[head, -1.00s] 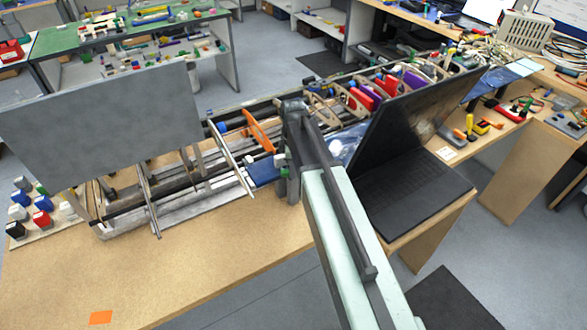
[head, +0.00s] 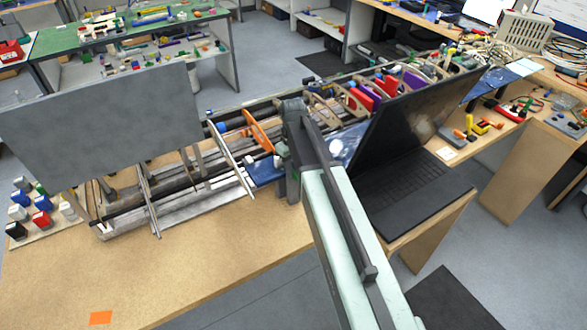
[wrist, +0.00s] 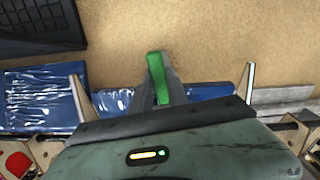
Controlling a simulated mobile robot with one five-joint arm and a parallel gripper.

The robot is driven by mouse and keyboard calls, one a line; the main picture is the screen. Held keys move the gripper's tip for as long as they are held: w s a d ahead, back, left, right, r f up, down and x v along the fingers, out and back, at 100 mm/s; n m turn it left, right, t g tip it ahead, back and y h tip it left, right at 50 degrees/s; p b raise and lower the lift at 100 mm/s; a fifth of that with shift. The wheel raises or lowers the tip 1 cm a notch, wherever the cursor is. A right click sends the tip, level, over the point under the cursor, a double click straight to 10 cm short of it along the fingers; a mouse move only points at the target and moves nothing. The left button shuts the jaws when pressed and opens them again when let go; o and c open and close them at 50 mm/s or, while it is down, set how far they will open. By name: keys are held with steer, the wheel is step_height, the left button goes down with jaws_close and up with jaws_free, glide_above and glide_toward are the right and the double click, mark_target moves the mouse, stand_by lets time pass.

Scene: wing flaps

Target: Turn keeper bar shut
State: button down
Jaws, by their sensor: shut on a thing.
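In the wrist view a short green bar (wrist: 157,72), which I take to be the keeper bar, stands between the grey fingers of my gripper (wrist: 165,90). The fingers are shut on it. It lies over a blue panel (wrist: 208,92) near the wooden table edge. In the head view my gripper is mostly hidden behind my own arm, beside the blue panel (head: 265,172). The bar's pivot and far end are hidden, so I cannot tell its exact angle.
A large grey panel (head: 105,120) stands raised at the left of the ribbed wing frame (head: 190,185). An open laptop (head: 405,190) is close on the right of my arm. Coloured blocks (head: 42,218) stand at far left.

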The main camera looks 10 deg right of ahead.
steer(key=shift+w+m, duration=0.1)
steer(key=shift+m, duration=0.7)
steer(key=c, duration=1.3)
jaws_free()
step_height(320, 180, up, 8)
steer(key=p, duration=0.8)
steer(key=shift+f, duration=0.1)
